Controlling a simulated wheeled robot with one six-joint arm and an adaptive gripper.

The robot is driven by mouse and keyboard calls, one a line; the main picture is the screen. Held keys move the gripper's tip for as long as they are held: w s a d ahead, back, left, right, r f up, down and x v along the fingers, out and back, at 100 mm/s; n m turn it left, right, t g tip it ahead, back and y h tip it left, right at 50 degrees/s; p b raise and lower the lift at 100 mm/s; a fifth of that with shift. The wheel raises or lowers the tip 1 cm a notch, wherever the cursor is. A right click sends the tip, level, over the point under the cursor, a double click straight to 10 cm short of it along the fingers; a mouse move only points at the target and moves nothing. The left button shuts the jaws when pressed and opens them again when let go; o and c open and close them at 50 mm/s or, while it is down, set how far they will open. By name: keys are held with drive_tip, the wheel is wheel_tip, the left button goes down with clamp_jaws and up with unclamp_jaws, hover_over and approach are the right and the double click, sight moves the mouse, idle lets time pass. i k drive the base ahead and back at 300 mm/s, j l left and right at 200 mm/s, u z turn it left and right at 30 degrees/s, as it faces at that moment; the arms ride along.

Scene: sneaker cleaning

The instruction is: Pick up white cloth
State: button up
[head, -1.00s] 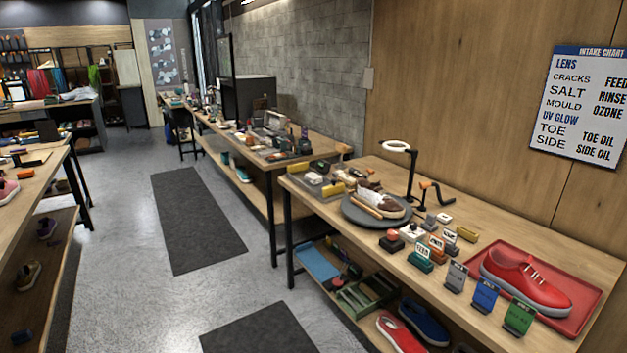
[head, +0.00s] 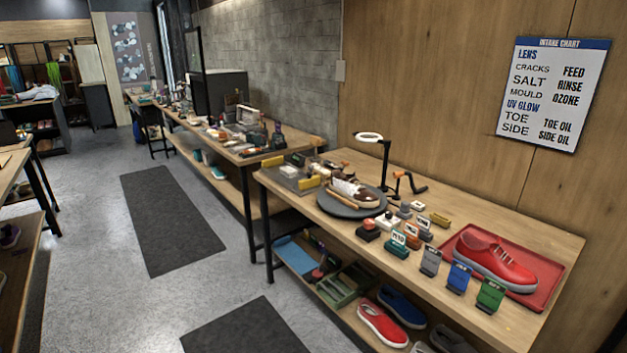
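A white, cloth-like piece (head: 345,188) lies against a brown shoe (head: 368,197) on the round grey stand (head: 336,207), on the near workbench. It is small in the picture, and I cannot tell for sure that it is the white cloth. A tan stick-like tool (head: 343,198) lies in front of it on the stand. My gripper is not in view, so whether it is open or shut does not show.
A red tray (head: 535,292) with a red sneaker (head: 492,258) is at the bench's right. Several small labelled blocks line the front. Dark mats (head: 175,220) lie on open floor at left.

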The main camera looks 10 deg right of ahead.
sight(289, 171)
drive_tip(key=i+j+z, duration=0.1)
drive_tip(key=i+j, duration=0.35)
drive_tip(key=i, duration=0.3)
drive_tip(key=i+j+z, duration=0.15)
drive_tip(key=i+j, duration=0.35)
drive_tip(key=i, duration=0.2)
drive_tip(key=i+j+z, duration=0.1)
drive_tip(key=i+j, duration=0.45)
drive_tip(key=i, duration=0.15)
